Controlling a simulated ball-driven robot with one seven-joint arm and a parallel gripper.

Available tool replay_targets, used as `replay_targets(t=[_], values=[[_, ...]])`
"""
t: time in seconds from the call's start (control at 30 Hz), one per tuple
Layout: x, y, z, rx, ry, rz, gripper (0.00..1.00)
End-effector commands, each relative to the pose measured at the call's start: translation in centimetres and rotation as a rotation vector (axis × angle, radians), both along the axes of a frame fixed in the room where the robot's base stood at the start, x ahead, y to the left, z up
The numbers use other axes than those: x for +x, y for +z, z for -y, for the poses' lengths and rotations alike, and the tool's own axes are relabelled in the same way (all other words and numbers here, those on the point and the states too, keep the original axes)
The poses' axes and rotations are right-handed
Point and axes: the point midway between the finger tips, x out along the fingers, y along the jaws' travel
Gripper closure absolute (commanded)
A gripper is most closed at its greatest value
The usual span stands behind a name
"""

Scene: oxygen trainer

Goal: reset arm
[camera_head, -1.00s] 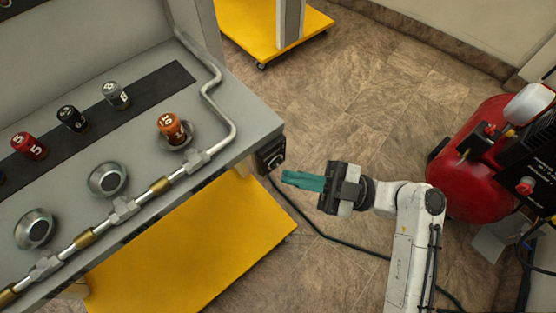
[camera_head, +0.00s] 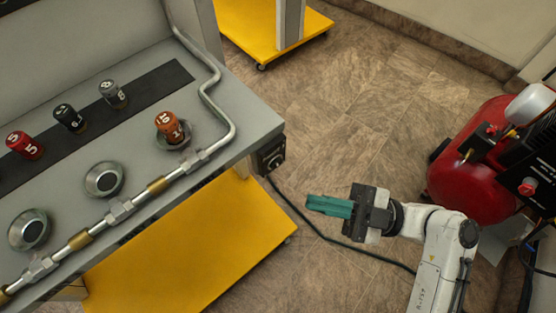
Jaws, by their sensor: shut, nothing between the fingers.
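My gripper (camera_head: 311,206) has teal fingers that are closed together with nothing between them. It is over the floor, to the right of the grey bench (camera_head: 215,135) and clear of it. The fingers point left, towards the yellow lower platform (camera_head: 190,245). My white arm reaches in from the lower right.
An orange numbered cylinder (camera_head: 167,126) sits in a round cup on the bench. Red (camera_head: 25,146), black (camera_head: 69,117) and grey (camera_head: 113,93) cylinders stand on a dark strip. Two cups are empty. A red compressor (camera_head: 465,180) stands at right. A black cable crosses the floor.

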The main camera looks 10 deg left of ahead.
Motion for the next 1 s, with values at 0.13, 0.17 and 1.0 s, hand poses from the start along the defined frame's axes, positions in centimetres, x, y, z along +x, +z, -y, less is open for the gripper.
replay_targets(t=[0.13, 0.17, 1.0], values=[[0.0, 0.0, 0.0, 0.0, 0.0, 0.0, 1.0], [0.0, 0.0, 0.0, 0.0, 0.0, 0.0, 1.0], [-1.8, -8.9, 1.5, -0.501, -0.086, -0.501, 1.0]])
